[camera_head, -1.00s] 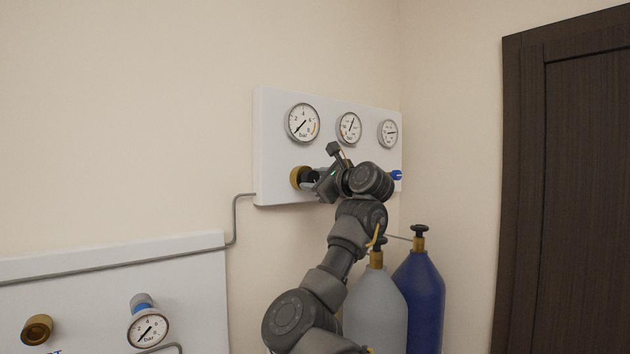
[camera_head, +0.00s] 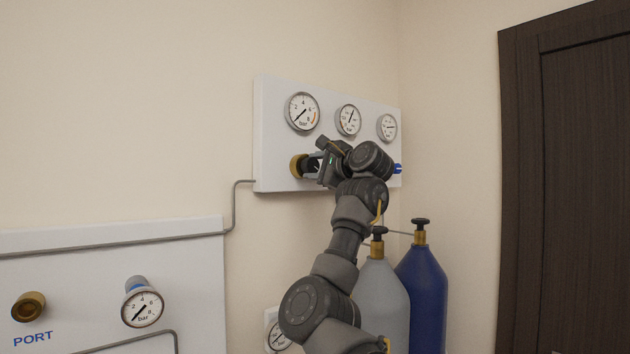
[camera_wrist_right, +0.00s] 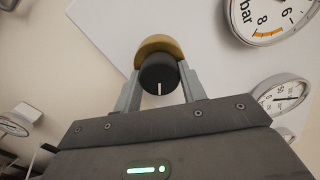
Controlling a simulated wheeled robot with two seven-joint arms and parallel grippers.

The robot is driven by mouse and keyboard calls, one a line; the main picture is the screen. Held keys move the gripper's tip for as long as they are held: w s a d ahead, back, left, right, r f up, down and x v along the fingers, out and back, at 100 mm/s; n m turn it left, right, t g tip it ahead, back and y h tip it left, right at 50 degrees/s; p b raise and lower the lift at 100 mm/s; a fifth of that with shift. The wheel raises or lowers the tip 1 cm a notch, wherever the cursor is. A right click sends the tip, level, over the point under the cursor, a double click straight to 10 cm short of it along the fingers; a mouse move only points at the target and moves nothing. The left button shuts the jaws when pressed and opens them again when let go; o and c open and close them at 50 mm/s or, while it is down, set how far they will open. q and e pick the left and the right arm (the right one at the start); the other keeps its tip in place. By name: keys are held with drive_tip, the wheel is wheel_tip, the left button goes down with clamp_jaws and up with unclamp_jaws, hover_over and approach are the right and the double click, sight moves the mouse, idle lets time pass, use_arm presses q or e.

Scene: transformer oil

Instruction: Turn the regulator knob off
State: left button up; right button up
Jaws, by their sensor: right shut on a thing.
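The regulator knob is black with a white line and sits in front of a brass fitting (camera_head: 297,166) on the white wall panel (camera_head: 268,140). In the right wrist view the knob (camera_wrist_right: 158,75) is between the two grey fingers of my right gripper (camera_wrist_right: 160,88), which is shut on it. The white line points toward the gripper's body, and the brass (camera_wrist_right: 160,46) shows beyond the knob. In the head view my right gripper (camera_head: 313,166) reaches the knob from the right and partly hides it. My left gripper is not in view.
Three round gauges (camera_head: 302,112) line the panel above the knob. A blue knob (camera_head: 397,169) is at the panel's right end. A grey cylinder (camera_head: 377,290) and a blue cylinder (camera_head: 424,295) stand below. A lower panel (camera_head: 90,240) is at left, and a dark door (camera_head: 580,200) at right.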

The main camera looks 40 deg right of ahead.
drive_tip(key=n+b, duration=0.4)
drive_tip(key=n, duration=0.1)
drive_tip(key=shift+f+n, duration=0.2)
drive_tip(key=shift+n, duration=0.1)
drive_tip(key=n+b, duration=0.1)
drive_tip(key=n, duration=0.1)
drive_tip(key=shift+n+b, duration=0.4)
drive_tip(key=n+b, duration=0.1)
drive_tip(key=n, duration=0.2)
drive_tip(key=shift+n, duration=0.3)
drive_tip(key=n+b, duration=0.1)
drive_tip(key=n, duration=0.1)
drive_tip(key=shift+w+n, duration=0.1)
drive_tip(key=shift+n, duration=0.3)
drive_tip(key=n+b, duration=0.1)
drive_tip(key=n, duration=0.2)
drive_tip(key=shift+r+n, duration=0.1)
drive_tip(key=shift+n, duration=0.2)
drive_tip(key=n, duration=0.2)
drive_tip(key=shift+n+b, duration=0.3)
drive_tip(key=shift+a+n, duration=0.1)
drive_tip(key=shift+n, duration=1.8)
